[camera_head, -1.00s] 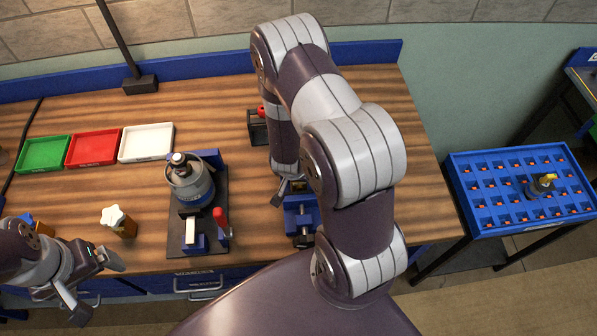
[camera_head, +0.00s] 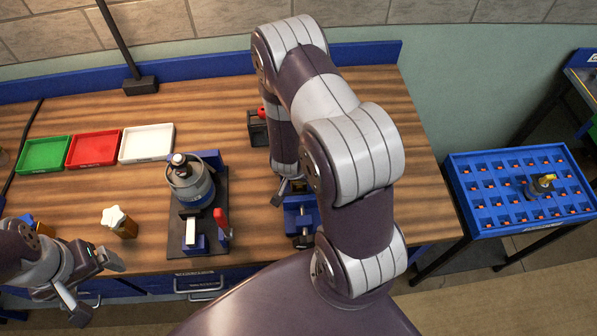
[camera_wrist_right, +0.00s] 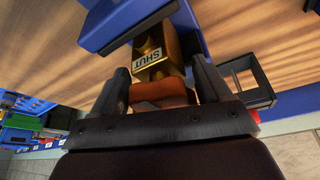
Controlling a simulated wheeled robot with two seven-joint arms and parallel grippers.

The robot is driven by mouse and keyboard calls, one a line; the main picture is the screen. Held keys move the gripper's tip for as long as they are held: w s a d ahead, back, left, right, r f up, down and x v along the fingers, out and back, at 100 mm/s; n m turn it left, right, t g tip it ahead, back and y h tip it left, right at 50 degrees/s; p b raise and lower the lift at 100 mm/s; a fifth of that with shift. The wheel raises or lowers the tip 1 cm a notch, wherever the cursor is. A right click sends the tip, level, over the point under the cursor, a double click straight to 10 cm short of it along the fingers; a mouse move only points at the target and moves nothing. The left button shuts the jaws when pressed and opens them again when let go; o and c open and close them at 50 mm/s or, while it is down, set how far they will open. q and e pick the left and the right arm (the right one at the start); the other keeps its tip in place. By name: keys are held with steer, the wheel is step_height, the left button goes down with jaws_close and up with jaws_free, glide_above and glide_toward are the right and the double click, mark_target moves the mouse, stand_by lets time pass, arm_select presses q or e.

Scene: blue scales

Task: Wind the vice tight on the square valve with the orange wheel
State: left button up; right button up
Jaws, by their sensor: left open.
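The blue vice (camera_head: 301,222) stands near the bench's front edge, partly hidden by my right arm in the head view. In the right wrist view its blue parts (camera_wrist_right: 125,22) lie around a square brass valve (camera_wrist_right: 152,56) labelled SHUT. In the head view this gripper (camera_head: 284,190) is mostly hidden at the vice. My left gripper (camera_head: 95,287) is open and empty at the front left, apart from the vice.
A fixture with a grey cylinder (camera_head: 190,182) and a red lever (camera_head: 221,223) stands left of the vice. A valve with a white knob (camera_head: 118,221) stands near my left gripper. Green (camera_head: 44,153), red (camera_head: 93,147) and white (camera_head: 146,142) trays lie behind. A blue rack (camera_head: 470,205) is right.

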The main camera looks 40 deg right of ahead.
steer(key=shift+o, duration=0.4)
stand_by(0.3)
steer(key=shift+a+r, duration=0.1)
steer(key=shift+r, duration=0.05)
steer(key=p+v, duration=0.2)
steer(key=v, duration=1)
steer(key=shift+r, duration=0.2)
